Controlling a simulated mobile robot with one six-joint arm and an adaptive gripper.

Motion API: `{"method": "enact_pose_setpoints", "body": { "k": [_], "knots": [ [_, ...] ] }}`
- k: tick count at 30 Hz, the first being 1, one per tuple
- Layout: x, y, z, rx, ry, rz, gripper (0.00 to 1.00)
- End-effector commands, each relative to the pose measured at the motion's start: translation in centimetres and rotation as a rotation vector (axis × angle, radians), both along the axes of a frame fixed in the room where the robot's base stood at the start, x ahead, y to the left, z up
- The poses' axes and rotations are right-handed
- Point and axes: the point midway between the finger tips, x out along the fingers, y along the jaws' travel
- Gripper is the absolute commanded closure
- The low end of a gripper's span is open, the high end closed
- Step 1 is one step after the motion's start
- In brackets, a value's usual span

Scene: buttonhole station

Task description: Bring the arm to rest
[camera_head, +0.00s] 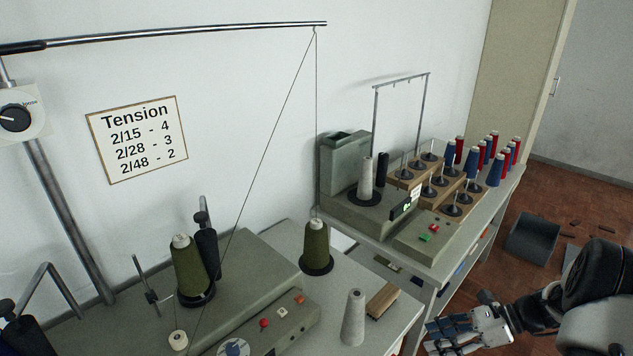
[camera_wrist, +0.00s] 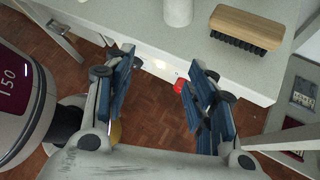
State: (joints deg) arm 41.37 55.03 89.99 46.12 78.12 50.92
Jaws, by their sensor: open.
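My gripper (camera_head: 434,337) is at the lower right of the head view, at the end of my dark arm. It is just right of the near worktable's front edge. In the wrist view my gripper (camera_wrist: 160,76) has its two blue-padded fingers spread apart with nothing between them. The pale table edge and brick-red floor show beyond and between the fingers. A small red object (camera_wrist: 180,86) at the table's front shows beside the right finger; I cannot tell whether they touch.
On the near table (camera_head: 398,318) stand a grey cone (camera_head: 353,318), a wooden brush (camera_head: 382,300) and an olive cone (camera_head: 316,247). The far table (camera_head: 490,210) holds a winder and several red and blue cones. A grey bin (camera_head: 531,238) stands on the floor.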

Motion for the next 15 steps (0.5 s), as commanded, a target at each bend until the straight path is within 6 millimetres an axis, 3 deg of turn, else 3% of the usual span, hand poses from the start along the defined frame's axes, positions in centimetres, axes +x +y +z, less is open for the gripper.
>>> {"method": "enact_pose_setpoints", "body": {
  "k": [1,6,15],
  "knots": [
    [-0.1,1.3,2.6,-0.065,-0.052,0.083,0.49],
    [-2.0,5.2,9.0,-0.261,-0.221,0.356,0.49],
    [-8.3,11.0,17.6,-0.579,-0.539,0.851,0.49]
  ]
}}
